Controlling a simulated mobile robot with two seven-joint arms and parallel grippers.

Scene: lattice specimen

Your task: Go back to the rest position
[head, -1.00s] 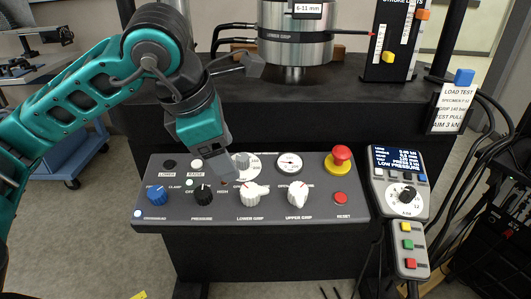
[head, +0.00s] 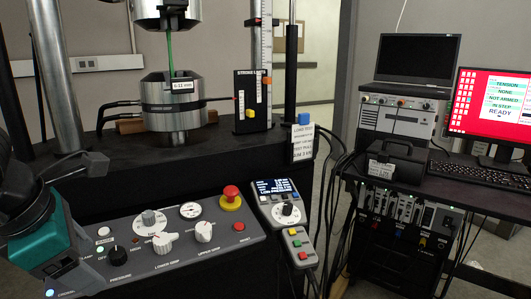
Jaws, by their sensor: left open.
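My left gripper (head: 70,280) is at the lower left of the head view, with its teal wrist body in front of the left end of the grey control panel (head: 215,252). It is open, and I see nothing held in it. It hides the panel's left end, where the blue knob sits; I cannot tell whether it touches the panel. The dark arm joint behind it runs off the left edge. My right gripper is not in view.
The testing machine's lower grip (head: 172,108) stands behind the panel, with a thin green specimen (head: 170,55) above it. A handset (head: 287,210) hangs right of the panel. A desk with a laptop (head: 417,62) and red-screened monitor (head: 497,105) stands right.

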